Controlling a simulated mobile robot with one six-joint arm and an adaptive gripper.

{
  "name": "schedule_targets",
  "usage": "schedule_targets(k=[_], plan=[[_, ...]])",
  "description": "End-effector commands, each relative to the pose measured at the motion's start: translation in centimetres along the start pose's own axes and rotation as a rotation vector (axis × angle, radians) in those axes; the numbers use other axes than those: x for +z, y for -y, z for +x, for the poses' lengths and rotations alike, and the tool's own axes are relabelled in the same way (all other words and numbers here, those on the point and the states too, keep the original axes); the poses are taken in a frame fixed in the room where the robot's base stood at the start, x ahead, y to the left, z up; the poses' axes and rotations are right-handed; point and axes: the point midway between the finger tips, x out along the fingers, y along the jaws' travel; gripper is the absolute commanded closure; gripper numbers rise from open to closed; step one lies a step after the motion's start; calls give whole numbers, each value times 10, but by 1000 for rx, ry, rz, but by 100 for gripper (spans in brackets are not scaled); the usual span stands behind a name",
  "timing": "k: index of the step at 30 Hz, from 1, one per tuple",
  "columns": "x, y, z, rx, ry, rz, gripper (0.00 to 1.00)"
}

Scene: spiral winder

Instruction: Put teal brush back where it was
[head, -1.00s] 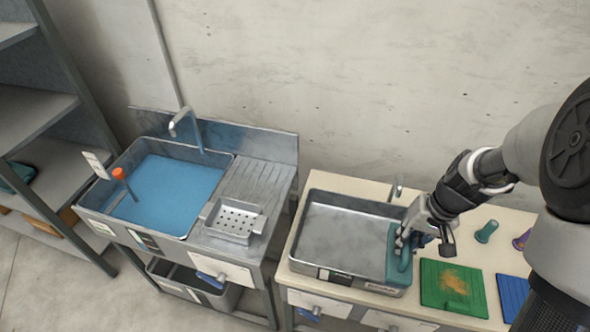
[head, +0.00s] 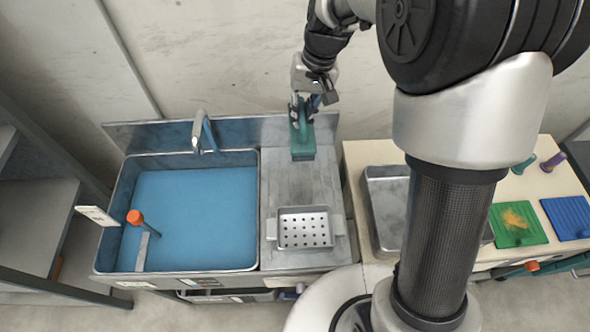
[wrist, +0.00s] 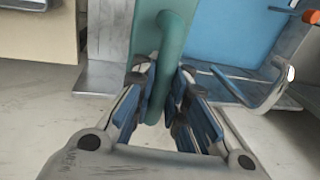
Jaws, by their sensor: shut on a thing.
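The teal brush (head: 302,148) is in my gripper, over the back part of the ribbed drainboard (head: 285,185), right of the blue-filled sink. My gripper (head: 306,108) is shut on the brush's handle from above. In the wrist view the handle (wrist: 176,45) runs between the fingers (wrist: 166,100), with the brush's flat body behind it. I cannot tell whether the brush touches the drainboard or hangs just above it.
A perforated metal tray (head: 304,230) sits at the drainboard's front. The sink (head: 190,215) has a tap (head: 203,132) and an orange-topped post (head: 135,217). Right, partly behind my arm, are a metal basin (head: 383,180), a green mat (head: 515,222) and a blue mat (head: 568,216).

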Motion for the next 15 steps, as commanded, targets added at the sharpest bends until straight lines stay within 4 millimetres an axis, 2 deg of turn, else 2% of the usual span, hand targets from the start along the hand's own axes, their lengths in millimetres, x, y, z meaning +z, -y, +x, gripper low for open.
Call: schedule_targets(k=[4,15], plan=[[0,-2,24,2,8,4,100],[1,-21,122,2,6,3,100]])
